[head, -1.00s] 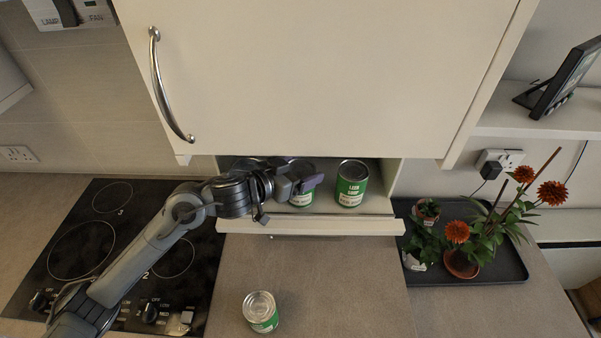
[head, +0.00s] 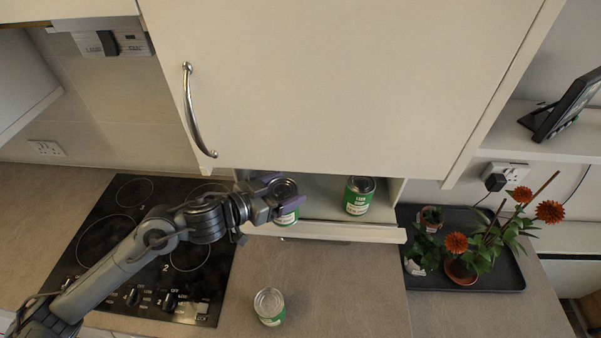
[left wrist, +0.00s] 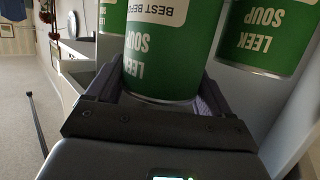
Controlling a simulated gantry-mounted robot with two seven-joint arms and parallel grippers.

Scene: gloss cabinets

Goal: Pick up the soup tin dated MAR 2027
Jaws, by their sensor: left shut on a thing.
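My left gripper (head: 268,197) is shut on a green and white leek soup tin (head: 287,216) at the front edge of the cupboard shelf. In the left wrist view this held tin (left wrist: 165,55) sits between the fingers, with "LEEK SOUP" and "BEST BEFORE" upside down; its date is cut off. A third green tin (head: 270,307) stands on the worktop below. No date is readable on any tin. My right gripper is out of view.
A black hob (head: 120,215) lies at left. A dark tray (head: 500,270) with potted plants stands at right. The worktop (head: 350,290) right of the lower tin is clear.

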